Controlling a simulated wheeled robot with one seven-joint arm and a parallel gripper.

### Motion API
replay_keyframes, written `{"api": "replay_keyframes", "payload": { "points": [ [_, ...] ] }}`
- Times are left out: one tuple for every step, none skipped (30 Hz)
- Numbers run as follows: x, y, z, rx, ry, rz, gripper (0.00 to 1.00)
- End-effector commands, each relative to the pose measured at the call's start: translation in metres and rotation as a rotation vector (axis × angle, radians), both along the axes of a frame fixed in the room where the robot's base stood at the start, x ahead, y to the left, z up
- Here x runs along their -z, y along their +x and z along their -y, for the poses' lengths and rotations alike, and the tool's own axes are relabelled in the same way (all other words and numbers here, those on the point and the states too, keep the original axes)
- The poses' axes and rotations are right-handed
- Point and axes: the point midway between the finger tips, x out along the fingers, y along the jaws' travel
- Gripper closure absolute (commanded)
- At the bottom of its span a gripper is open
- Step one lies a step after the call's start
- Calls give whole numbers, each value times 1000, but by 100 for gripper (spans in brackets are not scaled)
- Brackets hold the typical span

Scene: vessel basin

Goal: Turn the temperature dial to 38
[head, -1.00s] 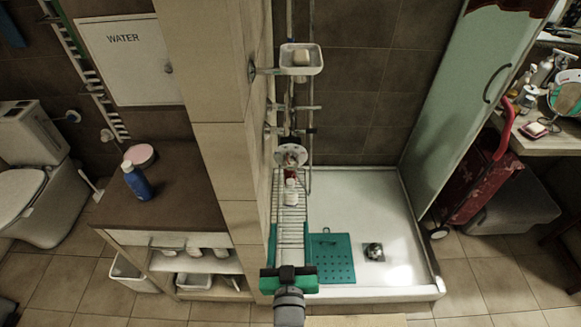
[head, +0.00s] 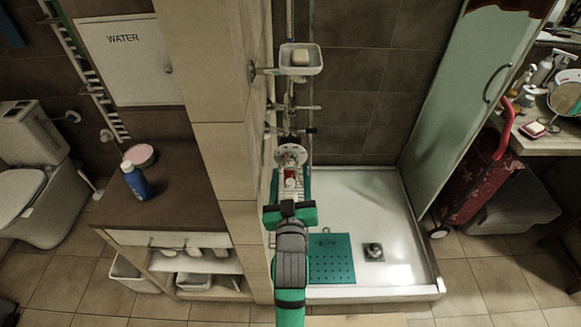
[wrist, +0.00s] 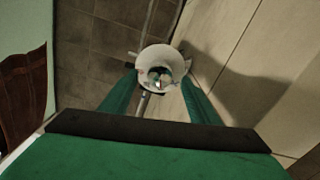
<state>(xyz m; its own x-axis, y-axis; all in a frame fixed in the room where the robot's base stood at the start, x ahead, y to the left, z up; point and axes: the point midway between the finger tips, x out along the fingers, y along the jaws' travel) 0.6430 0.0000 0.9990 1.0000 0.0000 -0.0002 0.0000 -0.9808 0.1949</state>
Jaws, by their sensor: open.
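The temperature dial (head: 290,156) is a round pale disc with a darker centre, low on the shower's vertical pipework in the head view. It also shows in the wrist view (wrist: 160,70), framed between my fingertips. Its numbers and setting are too small to read. My gripper (head: 290,178) has green fingers and a dark crossbar. It is open, pointing at the dial, with one finger on each side of the disc in the wrist view (wrist: 160,82). I cannot tell whether the fingertips touch it.
A tiled pillar (head: 222,165) stands close on the left of my arm. A soap dish (head: 301,64) juts out above the dial. The shower tray (head: 385,215) with a teal mat (head: 332,258) lies right.

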Motion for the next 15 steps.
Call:
{"api": "replay_keyframes", "payload": {
  "points": [
    [-1, 8, 0, 1, -1, 1, 45],
    [-1, 12, 0, 1, -1, 1, 45],
    [-1, 17, 0, 1, -1, 1, 45],
    [-1, 21, 0, 1, -1, 1, 45],
    [0, 24, 0, 1, -1, 1, 45],
    [0, 27, 0, 1, -1, 1, 45],
    [0, 29, 0, 1, -1, 1, 45],
    [0, 31, 0, 1, -2, 1, 45],
    [0, 33, 0, 1, -2, 1, 45],
    [0, 34, 0, 1, -1, 1, 45],
    [0, 35, 0, 0, -1, 0, 45],
    [0, 36, 0, 0, -1, 0, 45],
    [0, 36, 0, 0, -1, 0, 45],
    [0, 36, 0, 0, -1, 0, 45],
    [0, 36, 0, 0, -1, 0, 45]
  ]
}}
